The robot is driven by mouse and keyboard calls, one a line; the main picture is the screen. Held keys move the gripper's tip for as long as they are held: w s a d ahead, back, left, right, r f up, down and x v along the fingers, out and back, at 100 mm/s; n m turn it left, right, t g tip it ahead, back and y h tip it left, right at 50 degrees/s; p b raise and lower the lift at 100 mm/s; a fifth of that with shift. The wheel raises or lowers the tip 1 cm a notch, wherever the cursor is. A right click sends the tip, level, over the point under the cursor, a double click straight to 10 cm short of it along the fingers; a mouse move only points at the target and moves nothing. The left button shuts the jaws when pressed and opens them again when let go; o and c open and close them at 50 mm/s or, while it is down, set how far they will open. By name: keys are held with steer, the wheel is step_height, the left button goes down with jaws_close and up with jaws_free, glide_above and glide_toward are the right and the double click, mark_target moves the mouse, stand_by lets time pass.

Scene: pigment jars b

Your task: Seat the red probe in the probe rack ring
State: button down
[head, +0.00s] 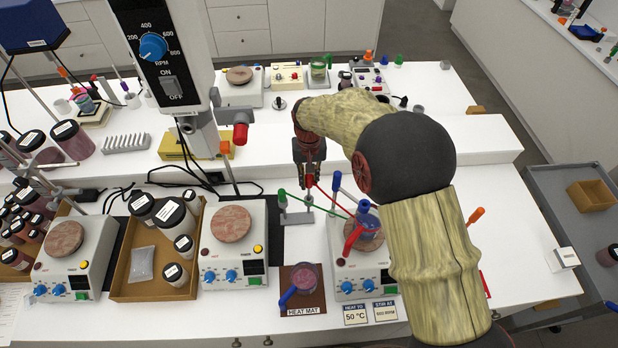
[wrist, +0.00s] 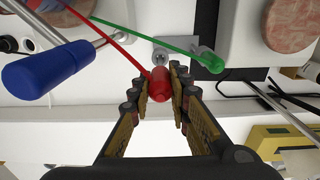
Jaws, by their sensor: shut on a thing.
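My gripper (head: 309,176) is shut on the red probe (head: 310,182), just above the probe rack. In the wrist view the red probe's round head (wrist: 160,84) sits between the two fingertips (wrist: 162,74), with its red cable running off to the upper left. The probe rack (head: 298,218) has a grey base. The green probe (head: 282,199) stands at its left end; it also shows in the wrist view (wrist: 211,63). A grey rack ring (wrist: 160,57) shows just beyond the red probe's head. I cannot tell whether the probe's lower end is inside the ring.
Right of the rack, a hotplate (head: 352,285) bears a blue-topped vessel, with a blue-handled clamp (head: 337,180) nearby. Red and green cables run towards it. Another hotplate (head: 231,275) stands to the left. A jar with a blue handle sits on the heat mat (head: 316,301).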

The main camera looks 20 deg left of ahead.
mark_target(309, 192)
steer(key=shift+f+b, duration=2.1)
steer(key=shift+f, duration=1.7)
steer(key=c, duration=1.6)
jaws_free()
steer(key=shift+r, duration=0.1)
step_height(309, 192, up, 12)
steer(key=shift+f, duration=0.1)
steer(key=shift+s+f, duration=0.1)
